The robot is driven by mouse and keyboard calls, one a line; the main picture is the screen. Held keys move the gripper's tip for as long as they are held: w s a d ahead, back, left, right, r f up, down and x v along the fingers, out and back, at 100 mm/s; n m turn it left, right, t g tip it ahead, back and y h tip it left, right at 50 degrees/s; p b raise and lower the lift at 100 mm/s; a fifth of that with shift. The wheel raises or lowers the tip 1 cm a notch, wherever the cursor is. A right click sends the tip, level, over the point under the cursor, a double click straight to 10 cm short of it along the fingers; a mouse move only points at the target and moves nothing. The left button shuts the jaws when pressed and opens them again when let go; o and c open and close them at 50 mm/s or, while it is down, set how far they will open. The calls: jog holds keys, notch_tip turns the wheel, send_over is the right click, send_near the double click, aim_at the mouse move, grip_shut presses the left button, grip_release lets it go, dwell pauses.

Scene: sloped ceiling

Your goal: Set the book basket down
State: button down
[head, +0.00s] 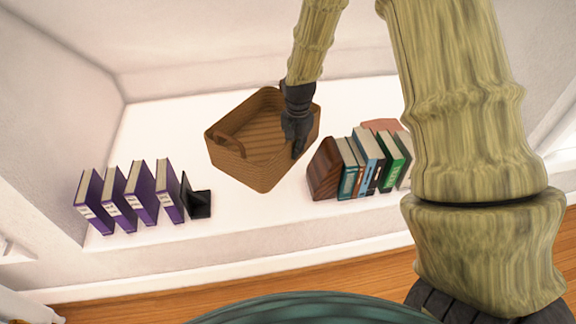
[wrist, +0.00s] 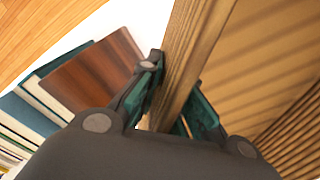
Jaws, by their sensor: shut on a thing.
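The book basket (head: 262,172) is a brown woven basket with a handle on its left end, and it looks empty. It is at or just above the white shelf (head: 150,215), between two groups of books; I cannot tell if its base touches the shelf. My gripper (head: 298,152) is shut on the basket's right wall. In the wrist view my gripper (wrist: 172,108) has its dark green fingers on both sides of the basket's wall (wrist: 192,50). The basket's interior fills the right of that view. My gripper hides part of the right wall in the head view.
Purple books (head: 142,192) and a black bookend (head: 197,200) stand to the basket's left. A wooden bookend (head: 324,170) and several books (head: 370,160) stand close on its right. White shelf shows bare in front of the basket. A sloped white wall rises behind.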

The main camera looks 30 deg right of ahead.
aim_at(295, 163)
jog(key=shift+f, duration=3.75)
jog(key=c, duration=1.6)
grip_release()
notch_tip(295, 163, up, 13)
jog(key=shift+s+r, duration=0.1)
jog(key=shift+s, duration=0.05)
